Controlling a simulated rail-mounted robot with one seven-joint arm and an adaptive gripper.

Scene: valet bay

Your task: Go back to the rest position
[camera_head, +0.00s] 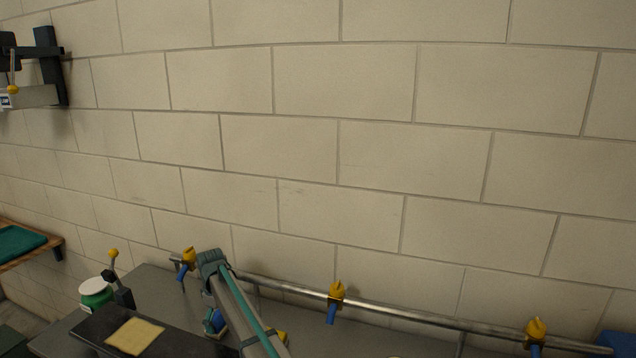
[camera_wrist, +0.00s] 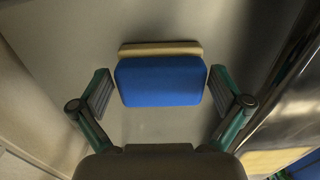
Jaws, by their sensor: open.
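In the wrist view my gripper (camera_wrist: 160,80) is open, with one finger on each side of a blue block (camera_wrist: 160,82). The block has a tan strip along its far edge and lies on a grey surface. Gaps show between the block and both fingers, so I am not holding it. In the head view a grey and teal link, which looks like my arm, reaches up from the bottom edge. My fingers cannot be made out there.
A metal rail (camera_head: 430,314) with yellow and blue fittings runs along the block wall (camera_head: 300,150). A yellow cloth (camera_head: 135,336), a green jar with a white lid (camera_head: 96,292) and a wooden shelf (camera_head: 25,253) are at the left. The wall above is mostly clear.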

